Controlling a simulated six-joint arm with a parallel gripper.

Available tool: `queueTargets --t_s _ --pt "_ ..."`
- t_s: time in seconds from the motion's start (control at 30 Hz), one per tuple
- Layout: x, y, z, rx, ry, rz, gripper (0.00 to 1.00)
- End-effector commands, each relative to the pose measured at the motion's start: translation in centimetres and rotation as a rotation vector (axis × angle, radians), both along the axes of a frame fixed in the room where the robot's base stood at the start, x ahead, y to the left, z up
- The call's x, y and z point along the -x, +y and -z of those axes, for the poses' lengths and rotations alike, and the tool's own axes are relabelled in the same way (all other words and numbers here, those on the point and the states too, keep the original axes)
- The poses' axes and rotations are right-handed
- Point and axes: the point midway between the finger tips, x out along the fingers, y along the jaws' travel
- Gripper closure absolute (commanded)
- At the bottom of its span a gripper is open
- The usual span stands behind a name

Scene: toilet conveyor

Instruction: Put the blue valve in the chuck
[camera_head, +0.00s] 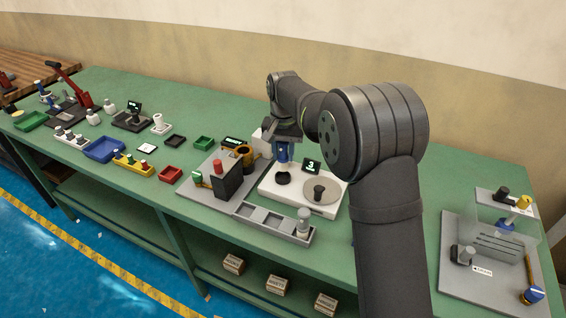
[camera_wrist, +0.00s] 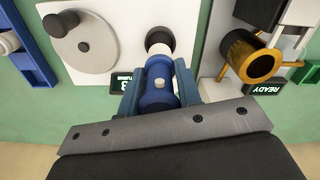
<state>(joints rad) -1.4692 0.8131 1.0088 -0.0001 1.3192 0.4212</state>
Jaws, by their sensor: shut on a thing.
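My gripper (camera_head: 283,152) is shut on the blue valve (camera_head: 283,155), which hangs upright below it. In the wrist view my gripper (camera_wrist: 158,88) has one finger on each side of the blue valve (camera_wrist: 158,98). The valve's white lower end points at a black round socket (camera_wrist: 160,34), probably the chuck, on a white base plate (camera_head: 331,211). The socket (camera_head: 283,179) shows just below the valve in the head view. I cannot tell whether the valve's end touches it or is inside it.
A grey disc with a black knob (camera_head: 319,190) and a screen reading 3 (camera_head: 311,167) share the plate. A brass cylinder (camera_wrist: 259,64) with a READY sign (camera_wrist: 268,88) stands close by. A grey compartment tray (camera_head: 262,216) lies in front.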

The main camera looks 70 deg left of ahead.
Motion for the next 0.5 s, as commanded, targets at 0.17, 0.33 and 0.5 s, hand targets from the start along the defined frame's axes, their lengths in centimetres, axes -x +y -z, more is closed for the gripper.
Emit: queueTargets --t_s 0.17,0.33,0.5 --pt "0.1 0.0 1.7 0.004 0.0 0.0 0.95" --pt "0.1 0.0 3.9 0.001 -0.002 0.001 0.95" --pt "0.0 0.0 4.0 0.0 -0.001 0.001 0.95"
